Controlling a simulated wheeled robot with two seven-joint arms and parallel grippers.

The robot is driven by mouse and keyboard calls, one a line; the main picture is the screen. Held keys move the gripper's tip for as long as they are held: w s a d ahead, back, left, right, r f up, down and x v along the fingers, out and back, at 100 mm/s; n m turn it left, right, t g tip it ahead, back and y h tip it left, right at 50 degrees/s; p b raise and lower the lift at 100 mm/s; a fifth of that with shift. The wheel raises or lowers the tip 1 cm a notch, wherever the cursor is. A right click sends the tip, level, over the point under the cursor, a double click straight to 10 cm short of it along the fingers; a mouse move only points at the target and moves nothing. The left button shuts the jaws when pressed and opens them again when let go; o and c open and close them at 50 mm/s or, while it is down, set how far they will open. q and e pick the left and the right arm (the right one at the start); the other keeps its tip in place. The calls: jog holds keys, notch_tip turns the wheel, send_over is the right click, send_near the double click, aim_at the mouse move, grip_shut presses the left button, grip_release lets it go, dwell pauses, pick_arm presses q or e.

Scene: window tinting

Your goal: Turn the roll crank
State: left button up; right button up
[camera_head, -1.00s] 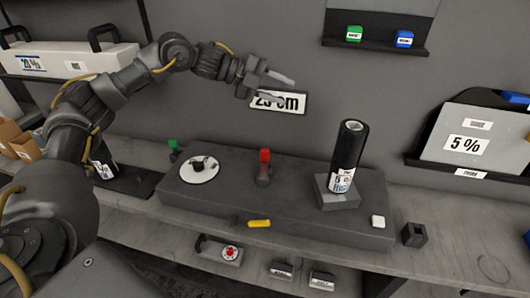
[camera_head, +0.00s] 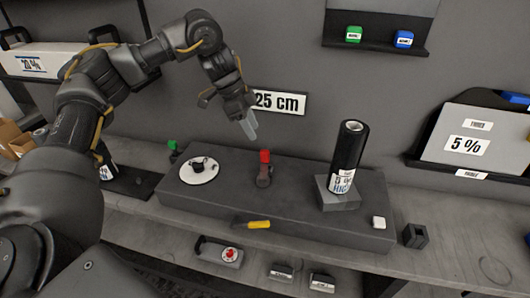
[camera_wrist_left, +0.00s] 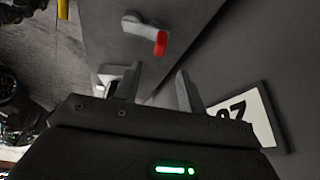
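The crank (camera_head: 264,176) is a grey arm with a red handle (camera_head: 264,156). It stands on the middle of the dark bench block (camera_head: 225,200), and it also shows near the top of the left wrist view (camera_wrist_left: 145,30). My left gripper (camera_head: 249,126) hangs above it and slightly left, pointing down. Its fingers are apart and empty in the left wrist view (camera_wrist_left: 158,72), with the red handle just beyond the tips, not touching. A black film roll (camera_head: 350,150) stands upright in a holder to the right. My right gripper is out of view.
A white disc (camera_head: 199,170) with a small black part lies left of the crank. A yellow-handled tool (camera_head: 258,225) lies at the block's front edge. A "25 cm" sign (camera_head: 280,102) is on the wall behind. A white piece (camera_head: 378,222) sits at the right end.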

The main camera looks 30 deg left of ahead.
aim_at(264, 151)
pick_arm(q)
jog(key=p+x, duration=0.1)
jog(key=x, duration=0.9)
jog(key=shift+f, duration=0.15)
grip_shut()
